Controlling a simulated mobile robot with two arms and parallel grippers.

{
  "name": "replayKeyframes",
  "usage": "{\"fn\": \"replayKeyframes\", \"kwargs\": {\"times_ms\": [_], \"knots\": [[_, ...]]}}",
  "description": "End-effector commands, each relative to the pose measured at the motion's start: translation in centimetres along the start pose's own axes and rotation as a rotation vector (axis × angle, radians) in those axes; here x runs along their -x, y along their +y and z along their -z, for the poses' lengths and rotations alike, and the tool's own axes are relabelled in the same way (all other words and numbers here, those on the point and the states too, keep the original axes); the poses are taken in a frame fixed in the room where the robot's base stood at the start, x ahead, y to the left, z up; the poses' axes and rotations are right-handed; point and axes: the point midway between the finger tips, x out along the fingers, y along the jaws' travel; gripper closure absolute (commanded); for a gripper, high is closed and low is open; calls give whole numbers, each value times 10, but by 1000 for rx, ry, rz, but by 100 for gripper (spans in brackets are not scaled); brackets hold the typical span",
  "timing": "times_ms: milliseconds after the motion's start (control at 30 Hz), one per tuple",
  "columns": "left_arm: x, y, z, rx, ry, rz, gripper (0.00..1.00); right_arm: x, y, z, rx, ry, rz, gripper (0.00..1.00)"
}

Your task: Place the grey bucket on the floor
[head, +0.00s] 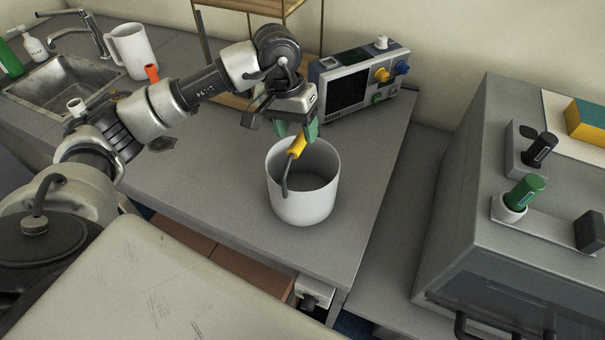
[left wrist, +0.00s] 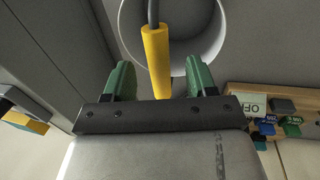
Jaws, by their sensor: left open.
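The light grey bucket (head: 303,200) stands upright on the grey table, near its right end. Its dark wire handle is raised, with a yellow grip (head: 297,147) above the bucket's left side. My left gripper (head: 297,130), with green fingers, is just above the grip and pointed down. In the left wrist view, the yellow grip (left wrist: 157,60) lies between the two spread fingers of the left gripper (left wrist: 160,75), with space on both sides. The bucket (left wrist: 205,45) shows beyond it. My right gripper is not in view.
A test device (head: 350,84) with knobs stands behind the bucket. A white pitcher (head: 133,50) and a sink (head: 62,82) are at the left. A large grey machine (head: 480,160) stands to the right. The table's front edge is close to the bucket; only a little floor shows.

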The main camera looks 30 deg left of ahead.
Motion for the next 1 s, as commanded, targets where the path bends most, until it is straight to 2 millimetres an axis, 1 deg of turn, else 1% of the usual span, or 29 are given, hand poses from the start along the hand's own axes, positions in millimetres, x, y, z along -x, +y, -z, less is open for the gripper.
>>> {"fn": "replayKeyframes", "kwargs": {"times_ms": [133,300,400,500,700,767,1000], "knots": [[-9,2,0,1,-4,-2,43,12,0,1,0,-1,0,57],[-33,2,2,2,-5,-1,43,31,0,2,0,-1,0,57],[-46,2,2,3,-3,-2,43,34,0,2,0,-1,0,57],[-52,2,2,3,0,-2,43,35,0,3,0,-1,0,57],[-54,1,3,3,1,-2,43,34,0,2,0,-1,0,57],[-54,1,3,3,1,-2,51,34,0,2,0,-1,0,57],[-53,1,3,3,1,-1,88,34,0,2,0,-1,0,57]]}}
